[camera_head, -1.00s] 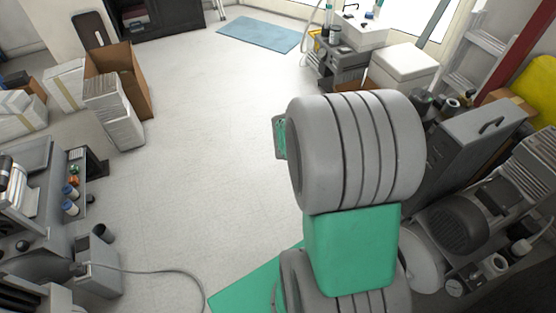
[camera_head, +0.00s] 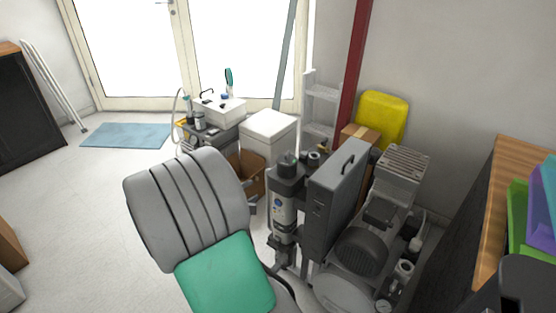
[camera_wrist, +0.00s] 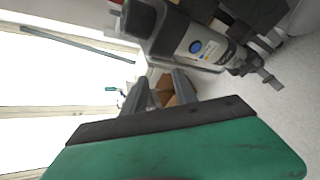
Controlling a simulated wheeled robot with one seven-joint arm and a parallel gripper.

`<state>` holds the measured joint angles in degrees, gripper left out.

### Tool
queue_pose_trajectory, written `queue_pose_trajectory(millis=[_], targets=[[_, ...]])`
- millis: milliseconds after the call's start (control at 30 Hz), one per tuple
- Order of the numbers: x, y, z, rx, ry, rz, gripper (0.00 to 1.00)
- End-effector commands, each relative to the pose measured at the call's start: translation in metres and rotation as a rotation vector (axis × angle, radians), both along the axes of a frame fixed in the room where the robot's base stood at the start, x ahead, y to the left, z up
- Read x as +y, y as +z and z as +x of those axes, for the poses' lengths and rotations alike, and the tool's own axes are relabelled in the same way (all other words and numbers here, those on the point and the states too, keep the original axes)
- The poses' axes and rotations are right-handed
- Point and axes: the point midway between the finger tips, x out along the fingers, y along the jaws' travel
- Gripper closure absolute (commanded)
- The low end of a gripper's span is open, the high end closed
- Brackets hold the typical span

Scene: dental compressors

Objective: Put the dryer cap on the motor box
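The dryer is an upright grey cylinder with a blue round label. Its dark dryer cap (camera_head: 288,164) sits on top; it also shows at the upper left of the wrist view (camera_wrist: 141,18), where the dryer appears tilted. A tall grey box with a black handle, seemingly the motor box (camera_head: 338,188), stands just right of the dryer. My gripper (camera_wrist: 160,78) is open and empty, its two fingers apart, with only the background between them. It is below the dryer in the wrist picture, apart from the cap. In the head view my arm largely hides the gripper.
A compressor motor and tank (camera_head: 362,250) stand right of the box. A wooden-topped cabinet (camera_head: 490,210) is at far right. A white bin (camera_head: 270,137), a cardboard box (camera_head: 248,175) and a ladder (camera_head: 320,110) are behind the dryer. The floor at left is mostly clear.

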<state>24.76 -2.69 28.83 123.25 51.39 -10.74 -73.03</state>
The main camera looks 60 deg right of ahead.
Motion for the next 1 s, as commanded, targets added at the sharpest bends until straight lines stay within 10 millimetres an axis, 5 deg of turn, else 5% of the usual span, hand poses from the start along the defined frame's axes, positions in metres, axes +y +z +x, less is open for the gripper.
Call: queue_pose_trajectory(millis=[33, 100, 267, 800, 1000], targets=[[-0.033, 0.017, -0.026, 0.22, 0.04, -0.144, 0.66], [-0.06, 0.036, -0.047, 0.521, 0.113, -0.318, 0.66], [-0.079, 0.052, -0.059, 0.92, 0.215, -0.503, 0.66], [-0.155, 0.056, -0.049, 0.953, 0.223, -0.522, 0.66], [-0.157, 0.055, -0.047, 0.954, 0.228, -0.523, 0.66]])
